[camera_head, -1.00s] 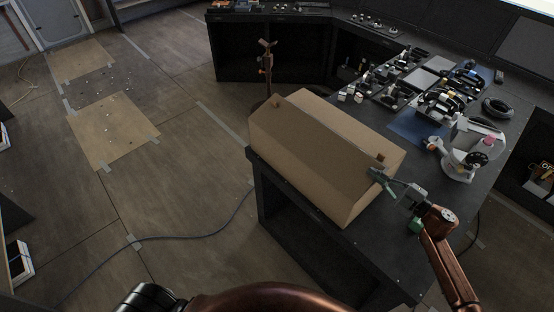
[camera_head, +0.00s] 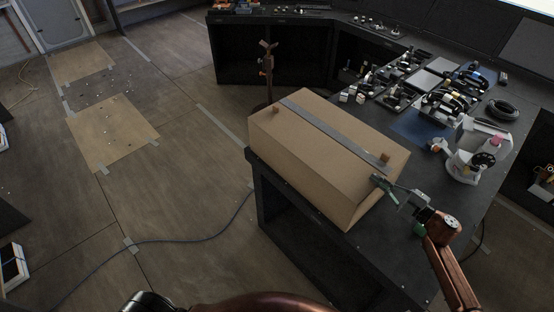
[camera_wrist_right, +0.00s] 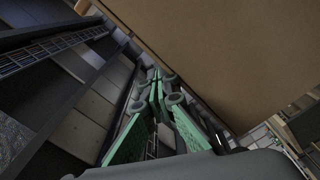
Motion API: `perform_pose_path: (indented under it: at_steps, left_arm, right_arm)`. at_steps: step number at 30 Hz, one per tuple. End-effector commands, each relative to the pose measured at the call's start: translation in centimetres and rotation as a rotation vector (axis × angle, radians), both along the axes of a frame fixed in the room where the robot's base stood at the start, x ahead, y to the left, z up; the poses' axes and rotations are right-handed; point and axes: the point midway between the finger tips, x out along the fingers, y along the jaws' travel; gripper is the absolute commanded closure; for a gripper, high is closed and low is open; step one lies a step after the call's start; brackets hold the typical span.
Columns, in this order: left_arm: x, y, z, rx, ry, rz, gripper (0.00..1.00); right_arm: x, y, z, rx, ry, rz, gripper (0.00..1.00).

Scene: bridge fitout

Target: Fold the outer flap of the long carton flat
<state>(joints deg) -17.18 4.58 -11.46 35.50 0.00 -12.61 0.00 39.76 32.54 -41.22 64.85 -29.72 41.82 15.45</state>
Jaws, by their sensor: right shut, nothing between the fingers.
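The long carton (camera_head: 310,160) lies on the dark bench, its long side running from upper left to lower right in the head view. Its outer flap (camera_head: 300,140) now lies flat or nearly flat across the top, with a grey strip (camera_head: 335,133) along its far edge. My right gripper (camera_head: 378,181) is shut and empty at the carton's near right end, close to the top edge. In the right wrist view its green fingers (camera_wrist_right: 157,85) are together beside the carton's brown face (camera_wrist_right: 220,50). I cannot tell whether they touch it. My left gripper is not in view.
Small brown tabs show at both ends of the strip, one at the right end (camera_head: 384,157). A white device (camera_head: 470,155) stands right of the carton. Several tools and trays (camera_head: 440,85) fill the bench behind it. A blue cable (camera_head: 190,239) crosses the floor.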

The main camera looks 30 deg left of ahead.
Motion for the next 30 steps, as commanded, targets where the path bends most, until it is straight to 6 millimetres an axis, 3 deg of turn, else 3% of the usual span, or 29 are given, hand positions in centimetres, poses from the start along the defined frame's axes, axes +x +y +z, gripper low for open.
perform_pose_path:
  at_steps: [9, 14, 30]
  left_arm:
    - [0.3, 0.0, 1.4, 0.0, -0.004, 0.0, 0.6]
    - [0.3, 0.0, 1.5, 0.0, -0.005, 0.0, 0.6]
    - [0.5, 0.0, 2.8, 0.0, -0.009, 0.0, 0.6]
  right_arm:
    - [0.2, -0.1, 2.3, 0.0, -0.003, 0.0, 1.0]
    - [0.1, -0.4, 2.3, 0.0, -0.001, -0.001, 1.0]
    - [-2.1, -5.8, 2.3, 0.0, -0.001, -0.002, 1.0]
